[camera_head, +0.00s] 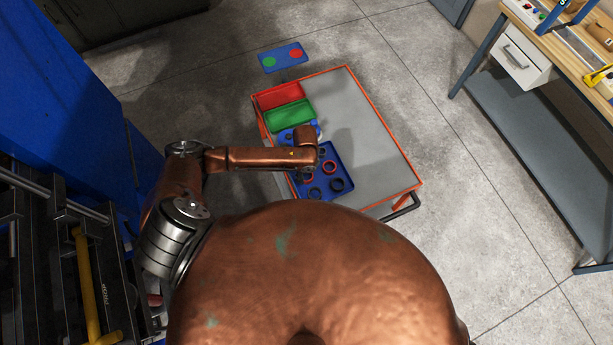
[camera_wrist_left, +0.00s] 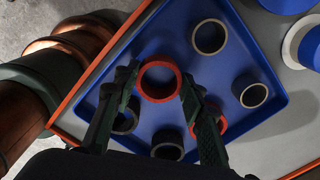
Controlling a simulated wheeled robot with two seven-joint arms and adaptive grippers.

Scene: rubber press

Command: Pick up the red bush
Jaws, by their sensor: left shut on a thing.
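My left gripper (camera_wrist_left: 160,85) is shut on a red bush (camera_wrist_left: 160,80), a ring held between its two fingertips. The ring shows over the blue tray (camera_wrist_left: 230,65) in the left wrist view; I cannot tell whether it is clear of the tray floor. Another red bush (camera_wrist_left: 222,123) lies in the tray, partly behind the right-hand finger. Several dark bushes (camera_wrist_left: 209,37) lie around them. In the head view my left arm reaches over the blue tray (camera_head: 346,165), and the wrist hides the fingers. My right gripper is not in view.
The tray sits on a grey cart top (camera_head: 375,150) with an orange rim. A red bin (camera_head: 279,96) and a green bin (camera_head: 289,115) stand behind it. A blue sign (camera_head: 283,57) with green and red dots is beyond. A workbench (camera_head: 535,90) stands right. The cart's right side is free.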

